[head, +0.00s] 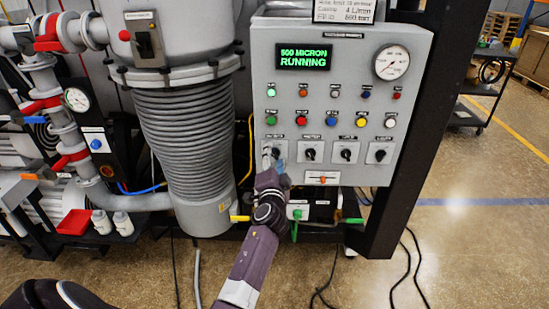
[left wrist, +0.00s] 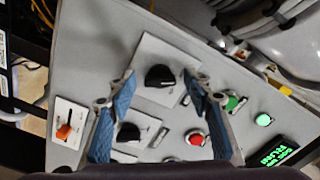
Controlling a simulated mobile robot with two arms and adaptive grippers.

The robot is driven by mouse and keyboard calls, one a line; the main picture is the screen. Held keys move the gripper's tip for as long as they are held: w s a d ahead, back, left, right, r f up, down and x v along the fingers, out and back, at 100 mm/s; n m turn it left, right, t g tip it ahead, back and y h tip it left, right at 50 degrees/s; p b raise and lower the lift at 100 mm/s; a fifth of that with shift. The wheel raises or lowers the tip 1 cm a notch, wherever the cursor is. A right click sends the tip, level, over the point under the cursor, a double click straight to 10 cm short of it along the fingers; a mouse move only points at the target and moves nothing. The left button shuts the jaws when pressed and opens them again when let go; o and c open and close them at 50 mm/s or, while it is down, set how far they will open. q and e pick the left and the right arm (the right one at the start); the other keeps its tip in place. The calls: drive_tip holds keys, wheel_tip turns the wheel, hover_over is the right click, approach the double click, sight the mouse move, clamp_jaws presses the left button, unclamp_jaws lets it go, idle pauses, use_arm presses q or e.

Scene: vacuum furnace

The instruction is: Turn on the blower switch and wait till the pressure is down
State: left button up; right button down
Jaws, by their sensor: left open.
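The grey control panel (head: 340,77) carries a row of black rotary switches on white plates; their labels are too small to read. In the left wrist view, my left gripper (left wrist: 160,88) is open, with blue-padded fingers spread apart. That switch shows between and beyond them. The second rotary switch (head: 310,154) sits close to the right. The green display (head: 303,57) reads "500 MICRON RUNNING". A round pressure gauge (head: 392,62) is at upper right. My right gripper is not in view.
Coloured buttons and lamps, including a red button (head: 301,121), line the panel above the switches. An orange slider (head: 322,178) is below. A ribbed grey bellows (head: 187,130) stands left of the panel. Cables lie on the floor at right.

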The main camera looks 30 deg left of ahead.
use_arm(q)
drive_tip(key=shift+c, duration=0.5)
drive_tip(key=c, duration=1)
drive_tip(key=shift+m, duration=0.3)
drive_tip(key=shift+c, duration=0.2)
drive_tip(key=m, duration=0.3)
drive_tip(key=shift+m, duration=0.3)
drive_tip(key=m+p, duration=0.1)
drive_tip(key=m, duration=0.1)
drive_tip(key=shift+m, duration=0.4)
drive_tip(key=m+p, duration=0.1)
drive_tip(key=m, duration=0.2)
drive_tip(key=shift+m, duration=0.9)
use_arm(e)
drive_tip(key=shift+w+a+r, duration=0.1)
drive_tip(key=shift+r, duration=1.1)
use_arm(q)
drive_tip(key=shift+f+m, duration=0.1)
drive_tip(key=shift+m, duration=0.2)
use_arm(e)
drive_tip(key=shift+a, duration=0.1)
use_arm(q)
drive_tip(key=o, duration=1.1)
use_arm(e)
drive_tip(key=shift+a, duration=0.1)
